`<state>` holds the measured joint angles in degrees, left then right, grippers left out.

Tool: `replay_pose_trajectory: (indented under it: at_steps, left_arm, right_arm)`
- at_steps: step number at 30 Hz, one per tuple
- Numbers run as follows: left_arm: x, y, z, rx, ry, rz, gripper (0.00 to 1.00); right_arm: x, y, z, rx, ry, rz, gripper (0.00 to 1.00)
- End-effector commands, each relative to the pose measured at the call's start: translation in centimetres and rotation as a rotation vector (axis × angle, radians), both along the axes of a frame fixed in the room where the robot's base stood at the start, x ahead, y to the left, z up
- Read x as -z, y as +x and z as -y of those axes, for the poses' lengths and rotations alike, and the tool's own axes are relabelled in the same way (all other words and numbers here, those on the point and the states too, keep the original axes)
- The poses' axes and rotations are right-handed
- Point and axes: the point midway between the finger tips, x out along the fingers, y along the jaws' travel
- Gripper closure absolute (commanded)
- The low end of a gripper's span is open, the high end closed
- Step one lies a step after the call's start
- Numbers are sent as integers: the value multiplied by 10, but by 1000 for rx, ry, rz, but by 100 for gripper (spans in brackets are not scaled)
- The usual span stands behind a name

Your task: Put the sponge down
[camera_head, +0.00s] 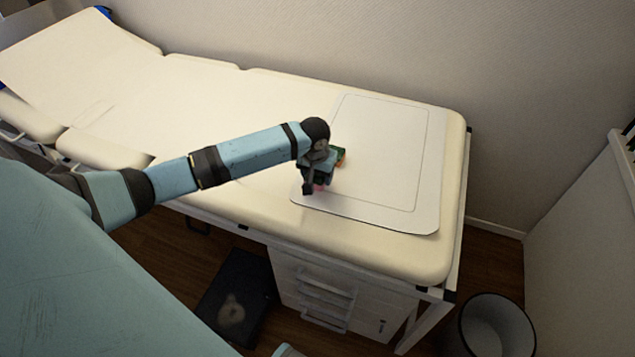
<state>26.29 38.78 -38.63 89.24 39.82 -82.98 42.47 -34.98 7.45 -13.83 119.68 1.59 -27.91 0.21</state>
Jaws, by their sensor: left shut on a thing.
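My left gripper (318,185) reaches in from the left and points down over the near left part of a white mat on the padded couch. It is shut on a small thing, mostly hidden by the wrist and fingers. A green and orange piece (341,156), which looks like the sponge, shows just behind and right of the wrist. A bit of pink shows below the fingers. I cannot tell whether the pink belongs to the sponge, or whether the sponge touches the mat. My right gripper is not in view.
The white mat (390,165), with a thin outlined rectangle, lies on the cream couch (270,105); its middle and right are bare. A wall runs behind the couch. A bin (497,325) stands at lower right, and a dark step (237,295) is on the floor.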

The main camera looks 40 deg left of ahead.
Motion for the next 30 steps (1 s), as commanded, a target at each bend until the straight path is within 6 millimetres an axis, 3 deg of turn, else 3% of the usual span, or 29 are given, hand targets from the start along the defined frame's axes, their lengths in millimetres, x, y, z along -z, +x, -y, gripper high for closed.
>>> replay_pose_trajectory:
  at_steps: [6, 17, 18, 21, 30]
  left_arm:
    - [32, 0, 0, -1, 0, -1, 68]
    - [34, 0, 0, -1, -1, -2, 68]
    - [35, 0, 0, -1, 0, -1, 38]
    - [35, 0, 0, 0, 0, -1, 17]
    - [32, 0, 0, 0, 0, 1, 17]
  right_arm:
    - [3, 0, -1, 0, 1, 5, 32]
    - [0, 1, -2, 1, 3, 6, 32]
    - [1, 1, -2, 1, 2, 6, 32]
    - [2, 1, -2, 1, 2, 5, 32]
    - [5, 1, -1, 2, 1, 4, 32]
